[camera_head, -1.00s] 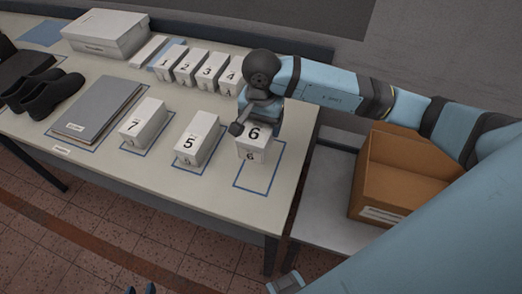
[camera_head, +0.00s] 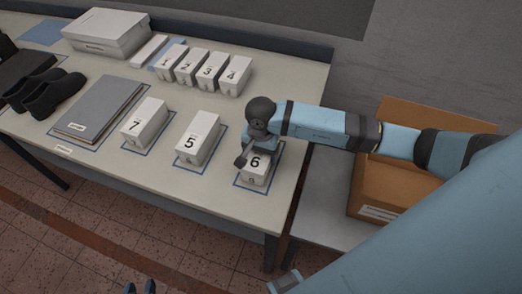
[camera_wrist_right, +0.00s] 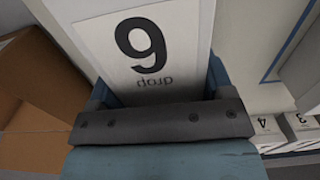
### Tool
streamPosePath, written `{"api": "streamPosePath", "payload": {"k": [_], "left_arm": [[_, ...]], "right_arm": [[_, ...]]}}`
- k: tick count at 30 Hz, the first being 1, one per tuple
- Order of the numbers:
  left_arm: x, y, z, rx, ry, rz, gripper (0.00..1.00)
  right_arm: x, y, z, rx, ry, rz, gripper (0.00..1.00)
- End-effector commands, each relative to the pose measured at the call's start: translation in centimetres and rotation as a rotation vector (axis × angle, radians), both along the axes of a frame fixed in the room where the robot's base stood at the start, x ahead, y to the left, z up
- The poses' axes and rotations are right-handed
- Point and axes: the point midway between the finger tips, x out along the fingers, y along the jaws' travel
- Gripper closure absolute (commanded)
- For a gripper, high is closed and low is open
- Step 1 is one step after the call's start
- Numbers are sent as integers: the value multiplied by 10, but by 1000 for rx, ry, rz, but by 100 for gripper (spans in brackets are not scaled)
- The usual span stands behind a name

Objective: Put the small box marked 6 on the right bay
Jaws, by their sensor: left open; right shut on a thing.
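The small white box marked 6 (camera_head: 256,167) is over the blue-outlined right bay (camera_head: 238,182) near the table's right front corner. My right gripper (camera_head: 248,154) is shut on this box from above. In the right wrist view the box marked 6 (camera_wrist_right: 135,50) sits between the fingers of my right gripper (camera_wrist_right: 160,95). The box looks low and upright inside the outline; whether its base touches the table cannot be told. My left gripper (camera_head: 140,288) shows only its blue tips at the bottom edge, open, apart from the table.
Box 5 (camera_head: 197,138) and box 7 (camera_head: 145,122) stand in outlined bays to the left. Small boxes 1 to 4 (camera_head: 212,72) stand in a row behind. A grey folder (camera_head: 98,108), black shoes (camera_head: 50,92) and a cardboard box (camera_head: 385,185) on a lower surface are around.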

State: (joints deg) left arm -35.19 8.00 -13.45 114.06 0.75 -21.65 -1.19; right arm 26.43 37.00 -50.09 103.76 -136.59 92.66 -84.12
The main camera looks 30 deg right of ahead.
Motion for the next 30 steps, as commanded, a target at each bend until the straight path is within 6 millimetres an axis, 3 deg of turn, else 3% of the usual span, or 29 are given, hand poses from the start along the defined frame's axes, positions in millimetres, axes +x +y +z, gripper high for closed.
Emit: {"api": "streamPosePath", "payload": {"k": [5,6,9,20,30], "left_arm": [[0,0,-5,0,0,0,57],[0,0,-4,0,0,0,57],[0,0,-3,0,0,0,57],[1,0,2,-2,-5,-1,57],[1,0,-10,-2,-4,-1,57]], "right_arm": [[0,0,-4,-1,-1,0,54],[0,0,-3,0,0,0,19],[0,0,-3,0,0,0,0],[1,0,4,0,-1,0,0],[1,0,72,0,-6,1,0]]}}
